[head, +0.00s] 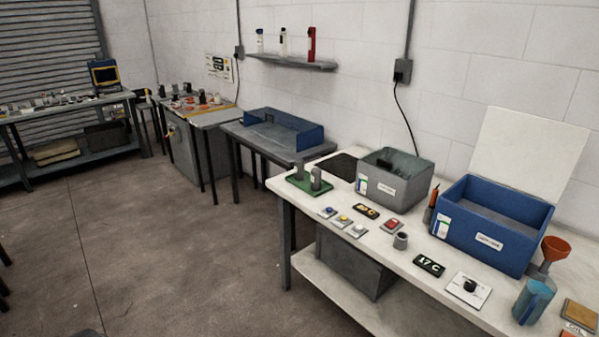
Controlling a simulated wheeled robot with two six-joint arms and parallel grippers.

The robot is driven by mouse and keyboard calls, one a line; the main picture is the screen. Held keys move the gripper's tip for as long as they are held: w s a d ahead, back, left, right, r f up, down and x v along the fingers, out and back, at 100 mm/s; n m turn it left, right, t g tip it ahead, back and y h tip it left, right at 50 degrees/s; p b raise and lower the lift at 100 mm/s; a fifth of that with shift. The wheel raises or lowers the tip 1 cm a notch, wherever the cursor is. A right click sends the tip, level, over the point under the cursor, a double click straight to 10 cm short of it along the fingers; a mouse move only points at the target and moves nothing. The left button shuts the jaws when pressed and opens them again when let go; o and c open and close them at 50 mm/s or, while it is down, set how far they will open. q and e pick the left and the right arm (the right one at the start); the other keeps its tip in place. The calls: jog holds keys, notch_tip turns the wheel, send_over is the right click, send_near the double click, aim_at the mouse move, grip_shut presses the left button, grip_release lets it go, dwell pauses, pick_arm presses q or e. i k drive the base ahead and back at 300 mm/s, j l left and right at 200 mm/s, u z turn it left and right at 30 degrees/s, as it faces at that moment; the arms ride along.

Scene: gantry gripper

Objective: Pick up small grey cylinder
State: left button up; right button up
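A short grey cylinder (400,241) with a dark opening on top stands upright on the white table (383,257), in front of the blue bin. Two taller grey cylinders stand upright on a green tray (297,181) at the table's left end: one at the back (299,170) and one nearer the front (315,179). I cannot tell which of these the task means. Neither of my grippers is in the head view.
A grey bin (390,190) and a blue bin (474,236) stand along the wall side. Small button boxes (341,221), a black display (429,266), a dial plate (468,288) and a blue mug (533,302) line the front. Open floor (170,255) lies left of the table.

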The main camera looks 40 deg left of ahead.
aim_at(298, 163)
jog(key=i+j+u, duration=0.1)
jog(key=i+j, duration=0.7)
jog(key=i, duration=0.2)
jog(key=u, duration=0.05)
